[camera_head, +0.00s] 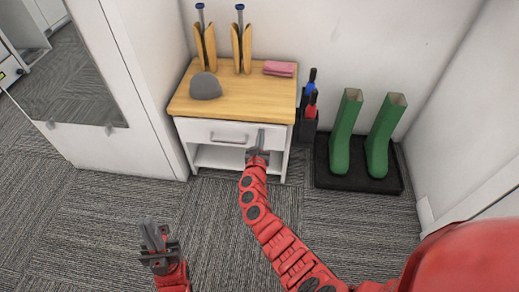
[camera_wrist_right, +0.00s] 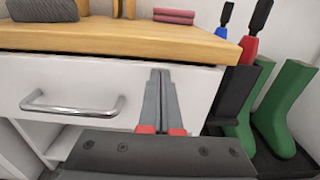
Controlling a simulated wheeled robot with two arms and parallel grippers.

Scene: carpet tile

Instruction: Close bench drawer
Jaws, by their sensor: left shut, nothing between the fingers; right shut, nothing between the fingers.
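The bench (camera_head: 240,95) has a wooden top and a white drawer (camera_head: 208,133) with a metal handle (camera_head: 229,138). In the right wrist view the drawer front (camera_wrist_right: 70,80) and its handle (camera_wrist_right: 72,106) fill the left and middle. The front sits under the top's edge, and I see no clear gap from here. My right gripper (camera_head: 261,136) is shut and empty. Its fingertips (camera_wrist_right: 161,74) are at the drawer front, right of the handle; whether they touch it I cannot tell. My left gripper (camera_head: 153,236) is shut and empty, low over the carpet, away from the bench.
On the bench top are a grey cap (camera_head: 205,87), a folded pink cloth (camera_head: 280,68) and two wooden holders (camera_head: 241,48). A dark umbrella stand (camera_head: 305,128) and green boots (camera_head: 345,130) on a black tray (camera_head: 338,183) stand right. A white mirrored cabinet (camera_head: 130,100) stands left.

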